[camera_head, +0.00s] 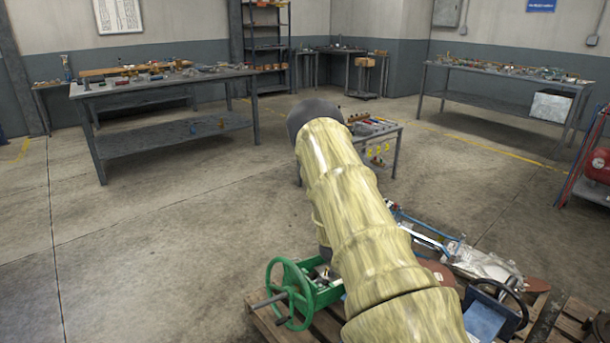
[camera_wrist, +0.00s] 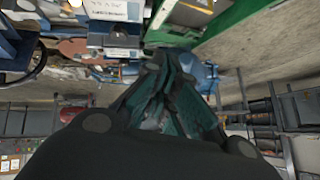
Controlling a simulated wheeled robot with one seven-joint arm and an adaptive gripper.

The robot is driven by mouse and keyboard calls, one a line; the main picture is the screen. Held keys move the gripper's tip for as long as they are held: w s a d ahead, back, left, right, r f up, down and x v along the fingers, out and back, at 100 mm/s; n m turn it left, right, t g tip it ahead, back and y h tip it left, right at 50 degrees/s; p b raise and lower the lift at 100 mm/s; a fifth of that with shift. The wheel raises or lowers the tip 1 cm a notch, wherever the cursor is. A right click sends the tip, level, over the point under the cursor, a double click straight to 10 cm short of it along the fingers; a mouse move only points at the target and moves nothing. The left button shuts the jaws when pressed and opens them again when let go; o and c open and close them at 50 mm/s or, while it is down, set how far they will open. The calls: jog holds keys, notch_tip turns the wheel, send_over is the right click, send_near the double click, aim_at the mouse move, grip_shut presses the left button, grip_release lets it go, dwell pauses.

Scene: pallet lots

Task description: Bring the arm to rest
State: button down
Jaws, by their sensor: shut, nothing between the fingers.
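My arm, in a yellowish sleeve, reaches forward from the lower right to the middle of the head view, over a pallet with machine parts. My gripper (camera_wrist: 172,75) shows in the wrist view, with dark fingers drawn together and nothing between them. In the head view the arm's dark far end shows, but the fingers are hidden. Green and blue machine parts show past the fingertips in the wrist view.
A green machine with a handwheel (camera_head: 289,292) stands on the wooden pallet (camera_head: 267,318), close left of my arm. A small cart (camera_head: 383,130) is beyond the arm. Workbenches stand at back left (camera_head: 170,135) and back right (camera_head: 500,100). The left floor is clear.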

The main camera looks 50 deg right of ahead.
jog(key=s+a+f+n+y, duration=0.1)
jog(key=s+a+f+n, duration=0.25)
jog(key=a, duration=0.85)
jog(key=s+a+f+n+y, duration=0.2)
jog(key=s+a+f+n, duration=0.15)
jog(key=a, duration=0.85)
jog(key=s+a+f+n+y, duration=0.1)
jog(key=s+a+f+n, duration=0.2)
jog(key=a, duration=0.9)
jog(key=s+a+n+g+y, duration=0.15)
jog(key=s+a+n, duration=0.35)
jog(key=s+a, duration=0.5)
jog(key=s+a+r+n+y, duration=0.1)
jog(key=s+a+n+y, duration=0.25)
jog(key=s+a, duration=0.65)
notch_tip(320, 180, up, 16)
jog(key=w+a+h+p, duration=0.1)
jog(key=w+a+p, duration=0.1)
jog(key=p, duration=1.3)
jog(key=shift+g+p, duration=0.4)
jog(key=shift+g, duration=0.05)
jog(key=shift+w, duration=0.1)
